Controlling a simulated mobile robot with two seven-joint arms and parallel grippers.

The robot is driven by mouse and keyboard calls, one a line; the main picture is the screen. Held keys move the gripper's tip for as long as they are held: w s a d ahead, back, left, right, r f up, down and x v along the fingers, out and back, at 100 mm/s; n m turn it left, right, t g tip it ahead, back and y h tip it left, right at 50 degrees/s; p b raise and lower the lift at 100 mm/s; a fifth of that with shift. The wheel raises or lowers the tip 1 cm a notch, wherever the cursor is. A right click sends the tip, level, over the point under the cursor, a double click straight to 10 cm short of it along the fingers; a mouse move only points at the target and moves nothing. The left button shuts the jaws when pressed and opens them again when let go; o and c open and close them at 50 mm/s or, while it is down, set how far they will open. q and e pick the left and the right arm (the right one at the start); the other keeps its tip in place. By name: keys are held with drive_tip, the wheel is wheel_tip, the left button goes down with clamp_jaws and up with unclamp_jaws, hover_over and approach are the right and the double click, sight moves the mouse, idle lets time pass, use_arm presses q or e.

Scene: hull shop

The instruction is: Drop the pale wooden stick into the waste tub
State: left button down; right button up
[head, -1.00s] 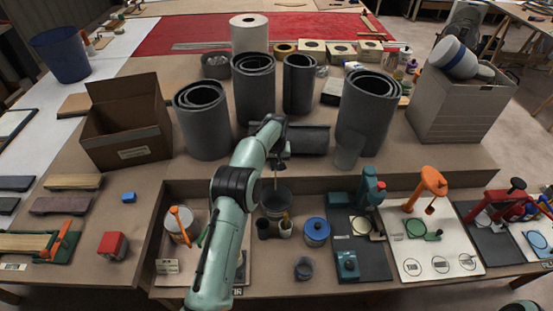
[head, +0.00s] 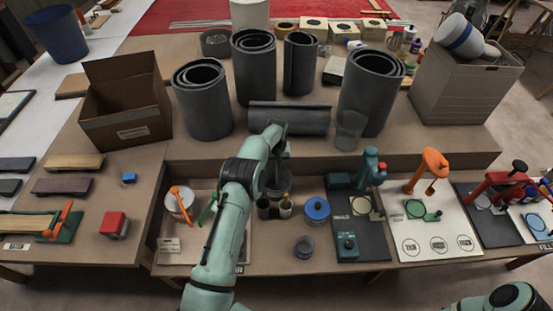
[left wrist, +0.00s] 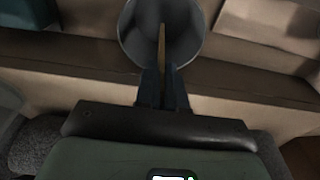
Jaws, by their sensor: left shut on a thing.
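The pale wooden stick (left wrist: 161,45) is held upright-looking between the dark fingers of my left gripper (left wrist: 164,72) in the left wrist view. My left gripper is shut on it. The stick's free end shows against the inside of the grey waste tub (left wrist: 133,30); I cannot tell how deep it reaches. In the head view the tub (head: 284,187) stands in the lower bench bay, partly hidden by my left arm, and the stick cannot be made out. My right gripper is out of view.
Beside the tub are dark cups with a brush (head: 285,207) and a blue-lidded pot (head: 316,209). A tin with an orange handle (head: 179,204) stands to the left. Grey rolls (head: 289,119) lie and stand on the raised bench behind.

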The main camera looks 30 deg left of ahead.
use_arm(q)
drive_tip(key=shift+f, duration=0.15)
drive_tip(key=c, duration=1.1)
unclamp_jaws()
drive_tip(key=shift+c, duration=0.2)
drive_tip(key=shift+s+d+b, duration=0.35)
drive_tip(key=shift+s+b, duration=0.1)
drive_tip(key=shift+b, duration=0.1)
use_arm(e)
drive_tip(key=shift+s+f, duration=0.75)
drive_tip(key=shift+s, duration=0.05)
